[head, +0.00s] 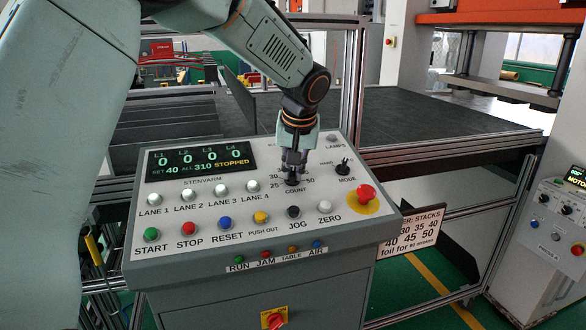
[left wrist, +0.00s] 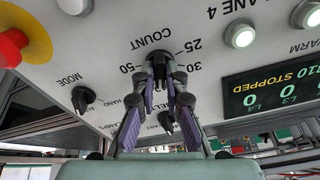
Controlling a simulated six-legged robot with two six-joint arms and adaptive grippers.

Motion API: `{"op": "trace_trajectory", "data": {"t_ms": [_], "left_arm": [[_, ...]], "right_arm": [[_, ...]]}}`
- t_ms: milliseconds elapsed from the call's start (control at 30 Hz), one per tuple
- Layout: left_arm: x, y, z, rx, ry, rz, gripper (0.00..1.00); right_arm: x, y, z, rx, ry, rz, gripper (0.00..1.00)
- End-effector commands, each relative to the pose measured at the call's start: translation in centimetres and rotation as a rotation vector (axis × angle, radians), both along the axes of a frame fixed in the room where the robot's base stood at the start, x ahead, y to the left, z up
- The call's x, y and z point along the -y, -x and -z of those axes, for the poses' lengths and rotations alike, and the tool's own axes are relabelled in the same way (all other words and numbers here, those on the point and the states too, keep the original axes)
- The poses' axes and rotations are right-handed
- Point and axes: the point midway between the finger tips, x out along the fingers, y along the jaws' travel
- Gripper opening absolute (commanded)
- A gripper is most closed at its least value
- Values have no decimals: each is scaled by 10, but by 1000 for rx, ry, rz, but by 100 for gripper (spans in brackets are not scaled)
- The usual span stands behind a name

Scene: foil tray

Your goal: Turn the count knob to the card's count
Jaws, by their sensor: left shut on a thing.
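The count knob (head: 292,182) is black and sits on the sloped panel, with 25, 30 and 50 legible around it. My left gripper (head: 292,170) comes down on it from above and is shut on it. In the left wrist view, the fingers (left wrist: 160,78) meet at the knob (left wrist: 160,57); its pointer direction is hidden. The display (head: 201,161) reads SET 40, ALL 310, STOPPED, with zeros for the lanes. A card (head: 412,229) at the console's right shows stack numbers from 30 to 50; its left part is cut off. My right gripper is out of view.
The black mode knob (head: 342,168) and red mushroom button (head: 366,193) stand close right of the count knob. White lane buttons (head: 221,190) and a row of coloured push buttons (head: 225,222) lie left and in front. A frame rail rises behind the panel.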

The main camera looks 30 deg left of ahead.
Motion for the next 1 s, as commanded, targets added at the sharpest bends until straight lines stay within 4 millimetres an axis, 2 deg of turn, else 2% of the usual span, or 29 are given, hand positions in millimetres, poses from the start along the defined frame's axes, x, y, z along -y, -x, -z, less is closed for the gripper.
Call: {"op": "trace_trajectory", "data": {"t_ms": [467, 1000], "left_arm": [[0, 1, 0, -16, -12, 61, 0], [-1, 1, -1, -114, -98, 494, 0]], "right_arm": [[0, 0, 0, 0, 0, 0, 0], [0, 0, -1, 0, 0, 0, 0]]}}
